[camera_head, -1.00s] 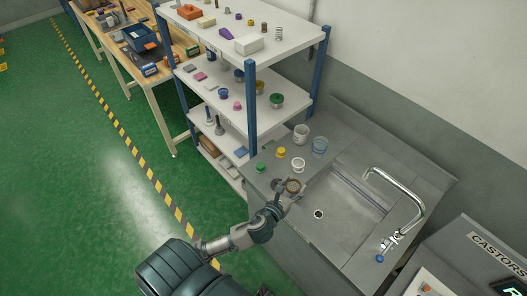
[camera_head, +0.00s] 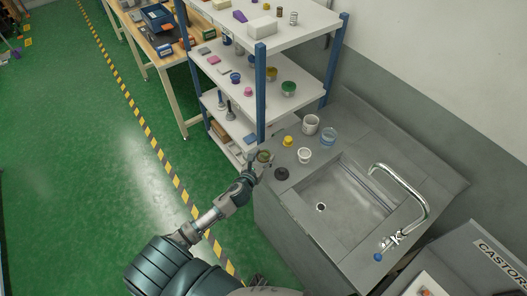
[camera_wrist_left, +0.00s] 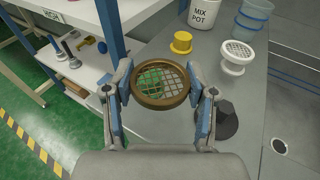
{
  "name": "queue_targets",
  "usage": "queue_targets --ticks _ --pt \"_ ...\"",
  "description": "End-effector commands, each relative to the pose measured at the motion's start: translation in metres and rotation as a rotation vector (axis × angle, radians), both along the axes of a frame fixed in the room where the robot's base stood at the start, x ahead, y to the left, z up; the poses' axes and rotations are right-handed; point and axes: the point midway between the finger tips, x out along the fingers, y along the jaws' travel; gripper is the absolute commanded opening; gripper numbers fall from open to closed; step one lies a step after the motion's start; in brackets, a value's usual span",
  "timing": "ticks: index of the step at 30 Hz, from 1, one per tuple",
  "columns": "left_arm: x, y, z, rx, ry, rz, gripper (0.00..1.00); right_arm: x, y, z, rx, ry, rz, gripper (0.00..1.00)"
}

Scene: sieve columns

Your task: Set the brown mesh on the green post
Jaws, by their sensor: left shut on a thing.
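The brown mesh (camera_wrist_left: 137,93) is a round brown ring with a wire grid, and it also shows in the head view (camera_head: 263,156). My left gripper (camera_wrist_left: 160,90) is shut on it, one finger on each side of the rim. In the head view the left gripper (camera_head: 259,163) is at the counter's left end. The green post (camera_wrist_left: 152,78) shows through the grid, under the mesh, in the left wrist view. I cannot tell whether mesh and post touch. In the head view the mesh and gripper mostly hide the post. My right gripper is not in view.
A yellow post (camera_head: 288,141), a white mesh-topped piece (camera_head: 304,155) and a black piece (camera_head: 281,174) stand close by on the counter. The mix pot (camera_head: 310,124) and a bluish clear cup (camera_head: 328,138) stand behind. The sink (camera_head: 345,200) is to the right, shelves (camera_head: 262,105) to the left.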

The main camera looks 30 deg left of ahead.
Motion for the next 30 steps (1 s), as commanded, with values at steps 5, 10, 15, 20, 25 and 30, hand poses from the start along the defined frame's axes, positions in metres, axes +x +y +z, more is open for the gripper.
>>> queue_targets --ticks 5,10,15,20,25,30 --pt "0.038 0.018 -0.003 -0.002 -0.001 0.001 0.36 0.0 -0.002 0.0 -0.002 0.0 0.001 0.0" --pt "0.05 0.026 -0.009 -0.005 0.0 0.0 0.36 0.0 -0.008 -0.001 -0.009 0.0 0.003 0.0" --pt "0.05 0.026 -0.034 -0.008 0.002 0.0 0.36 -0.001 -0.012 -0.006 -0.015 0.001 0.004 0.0" --pt "0.05 0.026 -0.042 -0.003 0.0 -0.001 0.36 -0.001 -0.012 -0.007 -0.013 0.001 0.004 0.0" --pt "0.05 0.025 -0.041 -0.002 0.0 -0.001 0.64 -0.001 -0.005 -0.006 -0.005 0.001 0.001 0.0" --pt "0.05 0.025 -0.041 -0.001 0.0 -0.001 0.82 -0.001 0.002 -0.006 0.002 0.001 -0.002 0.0"
